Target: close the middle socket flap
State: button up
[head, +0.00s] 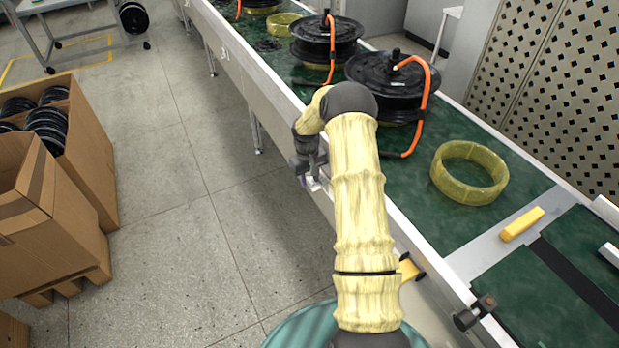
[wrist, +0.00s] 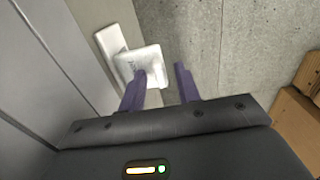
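In the wrist view a white socket (wrist: 108,42) sits on the side of the conveyor frame. Its white flap (wrist: 146,60) stands out from it, over the floor side. My gripper (wrist: 161,73) has two purple fingers set apart with nothing held between them. The left fingertip overlaps the lower edge of the flap; I cannot tell whether it touches. In the head view my gripper (head: 308,174) is low beside the conveyor's outer side, and a small white piece of the socket (head: 317,184) shows by it. Other sockets cannot be made out.
Cardboard boxes (head: 60,225) stand at the left. The grey floor between is clear.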

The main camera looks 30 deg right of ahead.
jog(key=shift+c, duration=0.4)
grip_shut()
jog(key=shift+a+f, duration=0.1)
jog(key=shift+f, duration=0.05)
jog(key=f+h+b, duration=0.3)
jog(key=h+b, duration=0.2)
jog(key=b, duration=0.1)
jog(key=f+h+b, duration=0.3)
jog(key=h+b, duration=0.3)
jog(key=d+f+h+b, duration=0.1)
jog(key=f+h+b, duration=0.2)
jog(key=h+b, duration=0.2)
jog(key=shift+d+f+t+h+b, duration=0.1)
jog(key=shift+t+h+b, duration=0.2)
jog(key=shift+b, duration=0.75)
jog(key=shift+d+h+b, duration=0.25)
jog(key=shift+h+b, duration=0.1)
jog(key=shift+h, duration=0.15)
